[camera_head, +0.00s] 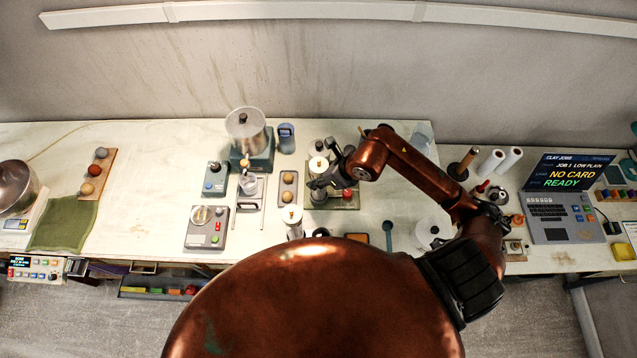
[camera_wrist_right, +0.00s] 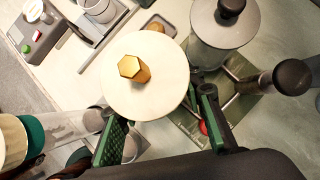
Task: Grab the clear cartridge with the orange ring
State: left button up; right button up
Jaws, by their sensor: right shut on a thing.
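My right gripper (camera_head: 322,179) is over the green tray (camera_head: 349,203). In the right wrist view, its green-padded fingers (camera_wrist_right: 160,128) are closed on the sides of a cartridge with a round cream lid and gold hexagonal knob (camera_wrist_right: 134,70). The lid hides most of its body, so I cannot see its ring colour. I cannot tell whether it is clear of the surface. A cream-lidded cartridge (camera_head: 291,215) stands near the table's front edge. My left gripper is out of view.
A grey-lidded canister with a black knob (camera_wrist_right: 222,22) and a dark-capped post (camera_wrist_right: 290,77) stand close by. A small tray of balls (camera_head: 288,187) and a scale with buttons (camera_head: 207,227) lie left. The screen (camera_head: 568,172) reads NO CARD, READY.

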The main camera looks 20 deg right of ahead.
grip_shut()
